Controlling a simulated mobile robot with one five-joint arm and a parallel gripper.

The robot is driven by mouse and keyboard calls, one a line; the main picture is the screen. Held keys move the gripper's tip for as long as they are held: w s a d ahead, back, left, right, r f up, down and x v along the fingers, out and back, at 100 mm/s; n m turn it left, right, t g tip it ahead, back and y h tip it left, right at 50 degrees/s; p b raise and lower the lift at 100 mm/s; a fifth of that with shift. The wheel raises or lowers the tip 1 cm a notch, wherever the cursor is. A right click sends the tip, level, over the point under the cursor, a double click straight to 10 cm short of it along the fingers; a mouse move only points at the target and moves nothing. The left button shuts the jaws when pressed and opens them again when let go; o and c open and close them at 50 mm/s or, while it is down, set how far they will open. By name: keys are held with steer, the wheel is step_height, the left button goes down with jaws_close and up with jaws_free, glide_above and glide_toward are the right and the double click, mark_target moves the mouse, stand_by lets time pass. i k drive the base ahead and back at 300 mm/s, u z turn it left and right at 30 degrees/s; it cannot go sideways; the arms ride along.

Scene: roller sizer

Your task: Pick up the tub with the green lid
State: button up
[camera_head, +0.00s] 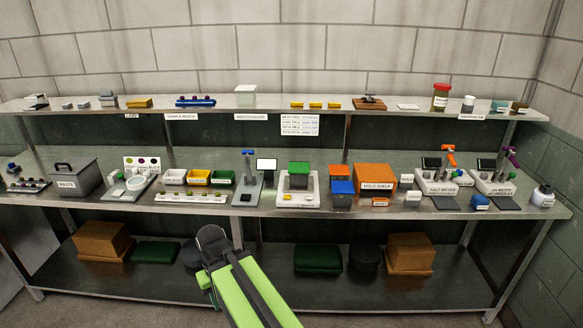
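A tub with a green lid (299,167) stands on a white scale-like device (298,199) in the middle of the bench. Its body below the lid looks dark grey. My arm reaches up from the bottom of the view, and its dark end with my gripper (211,238) is in front of the bench's front edge, below and left of the tub. My gripper is apart from the tub. Its fingers cannot be made out, and nothing is seen held.
A stand with a blue top (248,180) and a small screen (266,165) are close on the left. An upper shelf (230,108) runs above.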

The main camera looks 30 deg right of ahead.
mark_target(298, 172)
steer(key=i, duration=1.25)
steer(key=u, duration=0.05)
